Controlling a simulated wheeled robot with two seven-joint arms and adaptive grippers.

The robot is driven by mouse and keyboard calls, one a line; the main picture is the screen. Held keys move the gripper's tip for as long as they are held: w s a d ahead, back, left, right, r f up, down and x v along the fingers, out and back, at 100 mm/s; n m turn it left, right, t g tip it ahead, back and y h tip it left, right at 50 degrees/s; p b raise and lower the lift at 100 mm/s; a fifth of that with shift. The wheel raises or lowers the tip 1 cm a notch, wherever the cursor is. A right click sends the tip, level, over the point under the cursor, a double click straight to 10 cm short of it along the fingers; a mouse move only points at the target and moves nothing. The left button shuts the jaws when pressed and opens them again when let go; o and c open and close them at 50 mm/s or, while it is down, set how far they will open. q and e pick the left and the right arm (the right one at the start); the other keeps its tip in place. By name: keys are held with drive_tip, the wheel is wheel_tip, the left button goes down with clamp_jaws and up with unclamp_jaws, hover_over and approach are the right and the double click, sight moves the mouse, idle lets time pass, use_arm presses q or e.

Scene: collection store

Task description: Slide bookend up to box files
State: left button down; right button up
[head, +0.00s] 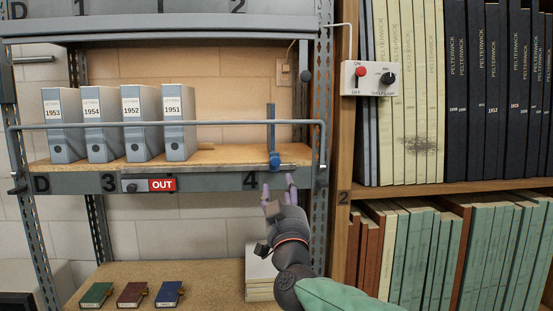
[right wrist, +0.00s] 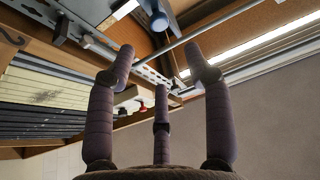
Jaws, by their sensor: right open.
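Grey-blue box files (head: 142,125) labelled 1953, 1954, 1952 and 1951 stand upright on the left part of the wooden shelf, in that order from the left. The blue bookend (head: 271,130) stands upright near the shelf's right end, apart from the 1951 file (head: 179,125), with bare board between them. My right gripper (head: 279,184) is open and empty, just below and in front of the shelf edge under the bookend. In the right wrist view its spread fingers (right wrist: 160,62) point up at the shelf; a blue-grey part (right wrist: 159,18), probably the bookend, shows above them. My left gripper is out of view.
A grey rail (head: 170,125) runs across the front of the shelf above its edge. A red OUT tag (head: 162,185) sits on the shelf's front edge. The bookcase (head: 342,215) with a switch box (head: 371,78) stands close on the right. Three small books (head: 132,294) lie on the lower shelf.

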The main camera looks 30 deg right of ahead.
sight(276, 162)
drive_tip(key=p+x, duration=0.2)
drive_tip(key=x, duration=0.9)
drive_tip(key=shift+a+f+p, duration=0.1)
drive_tip(key=shift+p, duration=0.2)
clamp_jaws()
